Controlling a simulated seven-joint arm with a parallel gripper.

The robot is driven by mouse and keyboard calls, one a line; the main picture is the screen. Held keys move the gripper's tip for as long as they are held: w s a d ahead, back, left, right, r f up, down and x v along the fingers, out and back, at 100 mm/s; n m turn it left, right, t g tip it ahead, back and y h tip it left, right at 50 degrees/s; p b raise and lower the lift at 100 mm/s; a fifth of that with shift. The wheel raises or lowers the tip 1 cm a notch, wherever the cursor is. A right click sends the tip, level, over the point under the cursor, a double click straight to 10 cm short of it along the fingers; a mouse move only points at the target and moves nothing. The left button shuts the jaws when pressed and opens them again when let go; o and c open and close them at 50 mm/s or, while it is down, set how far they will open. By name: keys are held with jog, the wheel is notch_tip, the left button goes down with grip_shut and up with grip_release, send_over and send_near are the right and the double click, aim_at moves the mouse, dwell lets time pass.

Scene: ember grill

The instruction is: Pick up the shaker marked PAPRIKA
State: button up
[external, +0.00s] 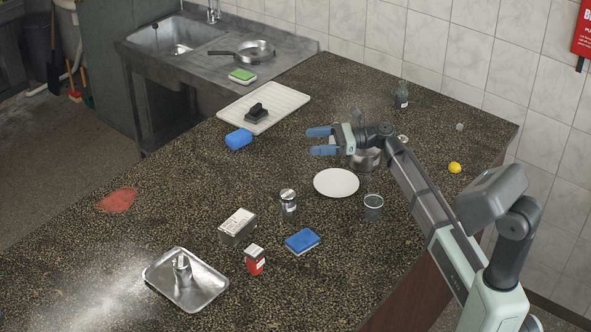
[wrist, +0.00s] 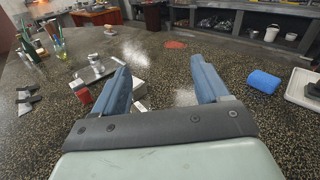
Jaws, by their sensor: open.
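No PAPRIKA lettering can be read in either view. A metal shaker (external: 288,205) stands upright left of the white plate (external: 336,183). A second metal shaker-like piece (external: 182,269) stands on the steel tray (external: 213,287) at the lower left. A small red container with a pale top (external: 255,264) stands between them; it also shows in the wrist view (wrist: 84,96), left of my fingers. My gripper (external: 318,141) is open and empty above the counter, beyond the plate and apart from these things. The tray also shows in the wrist view (wrist: 78,83).
A pale box (external: 237,226) and a blue sponge (external: 302,242) lie near the shaker. A glass (external: 373,207) and a metal pot (external: 365,158) stand right of the plate. A blue block (external: 238,139) sits beside a white board (external: 288,103). The counter's left middle is mostly clear.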

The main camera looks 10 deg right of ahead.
jog(key=s+a+f+n+g+h, duration=0.1)
jog(key=s+a+f+n+g, duration=0.1)
jog(key=s+a+g, duration=0.35)
jog(key=s+a+f+n+g+h, duration=0.1)
jog(key=s+a+f+n+g, duration=0.1)
jog(key=s+a, duration=0.55)
jog(key=n+g+h, duration=0.4)
jog(key=g, duration=0.1)
send_over(249, 257)
jog(key=v, duration=0.4)
notch_tip(249, 257, down, 4)
jog(key=shift+a, duration=0.15)
jog(key=shift+s+a+f, duration=0.1)
jog(key=shift+s+f, duration=0.05)
jog(key=shift+s, duration=0.1)
jog(key=shift+f, duration=1.6)
notch_tip(249, 257, down, 3)
jog(key=shift+f, duration=0.1)
jog(key=shift+x, duration=1.1)
jog(key=shift+s+a+f, duration=0.15)
jog(key=shift+s+a, duration=0.1)
jog(key=shift+s, duration=0.1)
jog(key=c, duration=1.1)
